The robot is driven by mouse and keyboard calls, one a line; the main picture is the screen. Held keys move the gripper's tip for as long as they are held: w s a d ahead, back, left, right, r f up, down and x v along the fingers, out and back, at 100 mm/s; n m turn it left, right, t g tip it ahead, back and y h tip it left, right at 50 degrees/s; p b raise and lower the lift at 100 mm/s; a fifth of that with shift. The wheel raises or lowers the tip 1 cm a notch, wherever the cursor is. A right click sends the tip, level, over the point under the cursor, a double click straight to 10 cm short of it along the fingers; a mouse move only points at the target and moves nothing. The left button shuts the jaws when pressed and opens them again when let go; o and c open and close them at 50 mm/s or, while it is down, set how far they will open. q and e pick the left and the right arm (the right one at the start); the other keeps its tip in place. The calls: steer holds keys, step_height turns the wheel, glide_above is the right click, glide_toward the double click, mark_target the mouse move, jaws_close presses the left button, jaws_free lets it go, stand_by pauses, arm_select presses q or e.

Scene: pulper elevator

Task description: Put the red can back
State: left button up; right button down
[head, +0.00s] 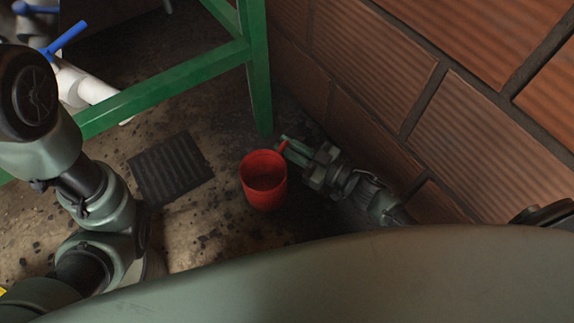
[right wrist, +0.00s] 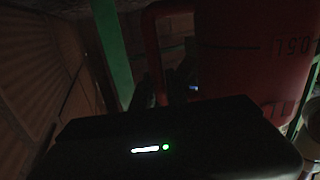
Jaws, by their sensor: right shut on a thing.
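The red can (head: 264,190) is an open-topped, mug-like vessel with a side handle, roughly upright near the brick wall in the head view. In the right wrist view the can (right wrist: 250,55) fills the upper right, with a "0.5L" mark on its side and its red handle to the left. My right gripper (head: 286,146) comes in from the right and is shut on the handle. Its fingers are dark in the wrist view. I cannot tell whether the can's base touches the floor. My left arm shows at the left, but its gripper is out of view.
A green metal frame (head: 258,80) has a leg standing just behind the can. A brick wall (head: 430,95) runs close along the right. A dark ribbed mat (head: 170,168) lies on the stained floor left of the can. White pipes with blue handles (head: 67,36) are at upper left.

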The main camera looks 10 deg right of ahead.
mark_target(271, 173)
step_height(271, 173, down, 6)
steer(key=b, duration=0.4)
steer(key=shift+r, duration=0.15)
steer(key=shift+f, duration=0.2)
steer(key=c, duration=1.4)
jaws_free()
steer(key=shift+r, duration=0.1)
